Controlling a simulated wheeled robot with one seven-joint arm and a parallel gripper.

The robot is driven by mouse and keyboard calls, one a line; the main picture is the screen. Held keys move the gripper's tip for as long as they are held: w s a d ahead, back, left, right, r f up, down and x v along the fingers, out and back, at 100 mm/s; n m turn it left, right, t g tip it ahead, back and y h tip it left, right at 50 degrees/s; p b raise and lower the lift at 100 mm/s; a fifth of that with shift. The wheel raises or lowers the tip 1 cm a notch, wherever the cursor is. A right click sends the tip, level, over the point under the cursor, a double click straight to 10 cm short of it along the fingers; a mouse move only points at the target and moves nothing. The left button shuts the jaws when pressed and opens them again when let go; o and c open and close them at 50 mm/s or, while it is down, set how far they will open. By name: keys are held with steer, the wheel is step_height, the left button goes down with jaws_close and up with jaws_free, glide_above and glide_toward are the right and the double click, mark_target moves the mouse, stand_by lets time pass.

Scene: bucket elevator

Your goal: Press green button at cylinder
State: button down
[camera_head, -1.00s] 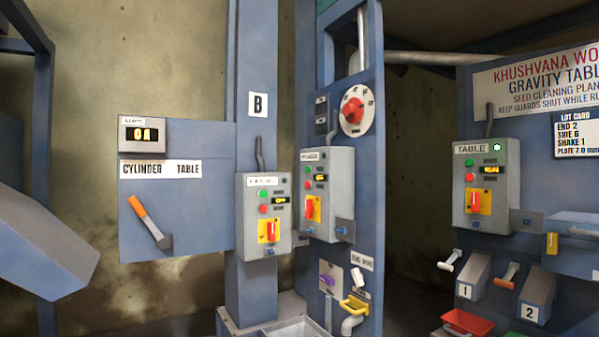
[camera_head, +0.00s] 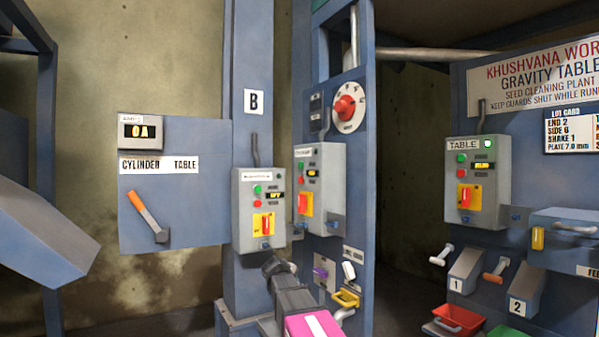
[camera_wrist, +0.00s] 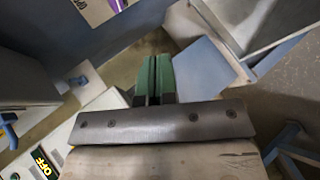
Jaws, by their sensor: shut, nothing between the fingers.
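Two grey control boxes stand side by side on blue posts in the head view. The right box (camera_head: 318,195) has a blurred label that may read CYLINDER, with a green button (camera_head: 301,165) above a red one and an orange-red switch on yellow. The left box (camera_head: 258,212), its label unreadable, has a similar layout and a green button (camera_head: 257,189). My gripper (camera_head: 272,264) is below and in front of the boxes, apart from both green buttons. In the wrist view my gripper's green fingers (camera_wrist: 152,80) are together and empty. No green button shows clearly there.
A plate marked CYLINDER TABLE (camera_head: 158,165) carries an orange-handled lever (camera_head: 149,217) at left. A TABLE box (camera_head: 477,185) with a lit green lamp stands at right. A purple handle (camera_head: 320,272) and yellow handle (camera_head: 346,298) sit below the right box. The OFF display (camera_wrist: 43,164) appears lower left.

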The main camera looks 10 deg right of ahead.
mark_target(301, 165)
steer(key=w+a+r+n+t+h, duration=0.1)
steer(key=w+a+r+n+t, duration=0.1)
steer(key=r, duration=1.2)
steer(key=w+a+r+n+t+h, duration=0.1)
steer(key=r+n+t, duration=0.3)
steer(key=r, duration=1)
steer(key=w+a+r+n+t+h, duration=0.1)
steer(key=w+a+r+n+t, duration=0.1)
steer(key=r, duration=1.3)
steer(key=shift+w+a+n+t, duration=0.4)
steer(key=shift+w+a+n, duration=0.2)
steer(key=shift+w+a, duration=0.45)
steer(key=shift+d, duration=0.1)
steer(key=w+d, duration=0.2)
steer(key=d, duration=0.6)
steer(key=shift+w, duration=0.3)
steer(key=shift+d, duration=0.25)
steer(key=shift+w+d, duration=0.15)
steer(key=shift+d, duration=0.15)
